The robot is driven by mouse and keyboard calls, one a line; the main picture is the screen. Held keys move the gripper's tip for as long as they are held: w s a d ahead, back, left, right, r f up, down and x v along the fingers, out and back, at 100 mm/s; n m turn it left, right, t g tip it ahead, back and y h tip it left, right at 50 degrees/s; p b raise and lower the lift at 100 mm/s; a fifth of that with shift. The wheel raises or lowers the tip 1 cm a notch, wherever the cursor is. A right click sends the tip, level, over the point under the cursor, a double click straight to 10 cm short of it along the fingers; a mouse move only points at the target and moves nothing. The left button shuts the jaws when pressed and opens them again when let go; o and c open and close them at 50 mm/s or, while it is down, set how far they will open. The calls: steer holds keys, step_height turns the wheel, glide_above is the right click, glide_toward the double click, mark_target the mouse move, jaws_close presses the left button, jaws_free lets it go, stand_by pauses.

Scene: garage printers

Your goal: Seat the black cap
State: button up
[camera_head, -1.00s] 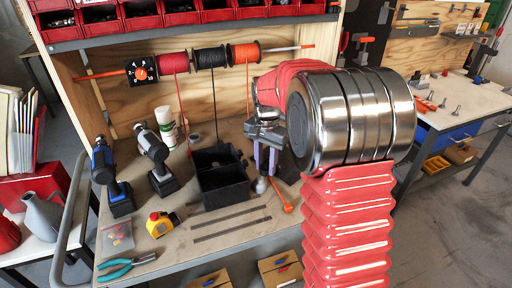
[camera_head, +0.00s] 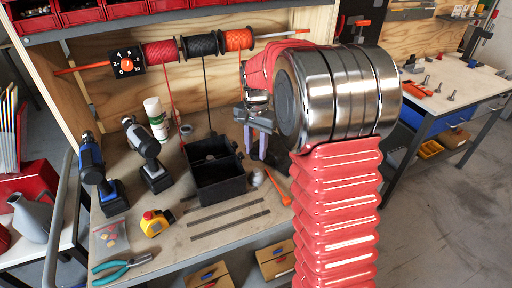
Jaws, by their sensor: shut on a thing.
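My gripper (camera_head: 262,146) points down over the bench, right of the black open bin (camera_head: 221,187). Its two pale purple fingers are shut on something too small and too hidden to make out. I cannot pick out the black cap for certain. A small grey-white round thing (camera_head: 257,179) stands on the bench just below the fingertips. I cannot tell whether they touch it. My own arm hides the bench to the right.
An orange-handled tool (camera_head: 284,196) lies right of the round thing. Flat dark strips (camera_head: 228,216) lie in front of the bin. Two drills (camera_head: 96,175) (camera_head: 148,152), a white bottle (camera_head: 156,119), a tape measure (camera_head: 155,222) and pliers (camera_head: 124,267) stand or lie to the left. Spools (camera_head: 200,45) hang behind.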

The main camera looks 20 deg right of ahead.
mark_target(256, 171)
steer(key=shift+f, duration=2.7)
steer(key=shift+f, duration=1.5)
steer(key=o, duration=1.1)
steer(key=shift+c, duration=0.2)
steer(key=shift+r, duration=0.1)
step_height(256, 171, up, 14)
steer(key=shift+f, duration=0.25)
stand_by(0.5)
